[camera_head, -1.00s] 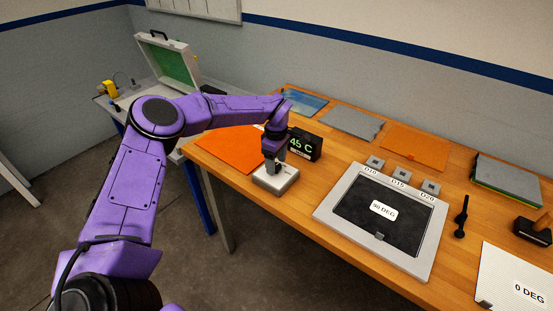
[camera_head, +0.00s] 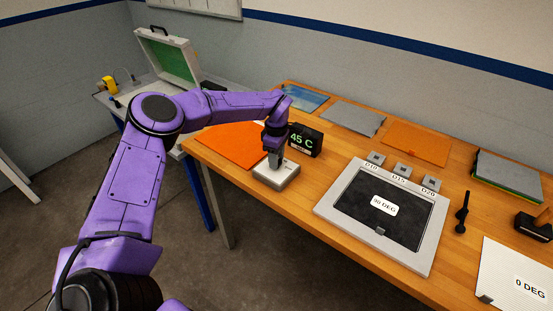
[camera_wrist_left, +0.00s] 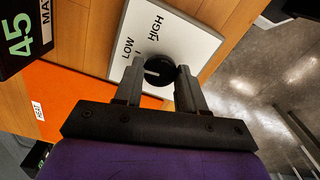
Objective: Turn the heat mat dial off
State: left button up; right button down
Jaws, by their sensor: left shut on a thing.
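The heat mat's dial box (camera_head: 288,181) is a pale, low box near the table's front left edge. In the left wrist view its face (camera_wrist_left: 195,35) carries LOW and HIGH labels and a round black dial knob (camera_wrist_left: 158,66). The knob's white pointer line points left in that view, away from the HIGH label. My left gripper (camera_head: 274,164) reaches down onto the box, its fingers (camera_wrist_left: 158,75) shut on either side of the knob. The orange heat mat (camera_head: 228,141) lies behind and left of the box. My right gripper is not in view.
A black display reading 45 C (camera_head: 304,140) stands close behind the box. A grey framed tray (camera_head: 332,217) marked 90 DEG lies to the right, with small blocks (camera_head: 402,169) behind it. Bare wood lies between box and tray.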

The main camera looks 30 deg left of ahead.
pick_arm(q)
jog(key=n+b, duration=0.1)
jog(key=n, duration=0.1)
jog(key=shift+f+n+b, duration=0.15)
jog(key=shift+n+b, duration=0.15)
jog(key=shift+b, duration=0.05)
jog(key=n+b, duration=0.2)
jog(key=n, duration=0.1)
jog(key=shift+n+b, duration=1.1)
jog(key=shift+n, duration=1.3)
jog(key=shift+r, duration=0.2)
jog(key=o, duration=1.1)
jog(key=shift+c, duration=0.2)
notch_tip(320, 180, up, 10)
jog(key=b, duration=0.1)
jog(key=shift+r, duration=0.25)
